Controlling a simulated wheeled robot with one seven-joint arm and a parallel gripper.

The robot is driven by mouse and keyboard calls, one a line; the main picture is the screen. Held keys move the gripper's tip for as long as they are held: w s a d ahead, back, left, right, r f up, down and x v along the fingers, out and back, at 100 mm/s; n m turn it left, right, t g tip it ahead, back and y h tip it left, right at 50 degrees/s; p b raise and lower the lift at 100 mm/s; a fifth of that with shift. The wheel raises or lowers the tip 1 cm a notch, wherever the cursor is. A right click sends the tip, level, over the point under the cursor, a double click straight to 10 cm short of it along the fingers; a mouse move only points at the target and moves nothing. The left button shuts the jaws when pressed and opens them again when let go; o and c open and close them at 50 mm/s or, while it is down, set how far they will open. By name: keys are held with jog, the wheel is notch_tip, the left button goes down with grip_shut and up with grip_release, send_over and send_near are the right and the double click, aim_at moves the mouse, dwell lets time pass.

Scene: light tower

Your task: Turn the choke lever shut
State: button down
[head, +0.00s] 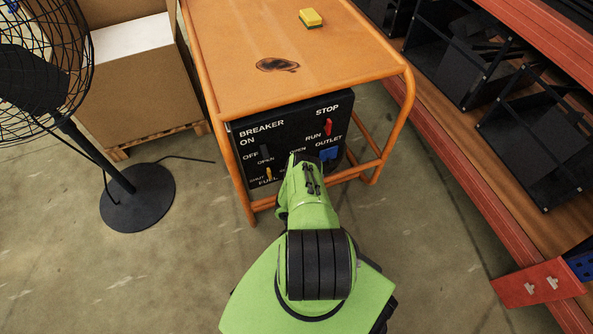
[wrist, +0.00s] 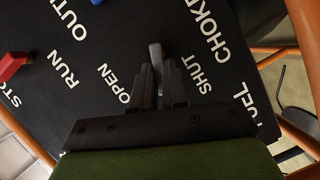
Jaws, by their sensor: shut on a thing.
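The choke lever (wrist: 155,55) is a small grey lever on the black control panel (wrist: 185,20). It shows in the wrist view between the words OPEN and SHUT, beside the word CHOKE. My gripper (wrist: 160,82) has its two dark fingers closed on the lever from both sides, with the lever's grey end showing past the fingertips. In the head view the panel (head: 290,118) is on the front of an orange-framed generator (head: 240,50).
The panel also carries a red RUN/STOP switch (head: 328,127), a blue outlet (head: 328,154), a breaker switch (head: 265,152) and a yellow fuel lever (head: 269,175). Orange frame tubes surround it. A fan (head: 138,195) and box (head: 135,75) stand left; shelving (head: 480,170) stands right.

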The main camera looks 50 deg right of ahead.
jog(key=shift+w+n+b, duration=0.2)
jog(key=shift+n+b, duration=0.2)
jog(key=shift+n, duration=0.1)
dwell(0.3)
jog(key=c, duration=1.2)
grip_release()
jog(key=shift+o, duration=0.2)
jog(key=shift+f, duration=0.15)
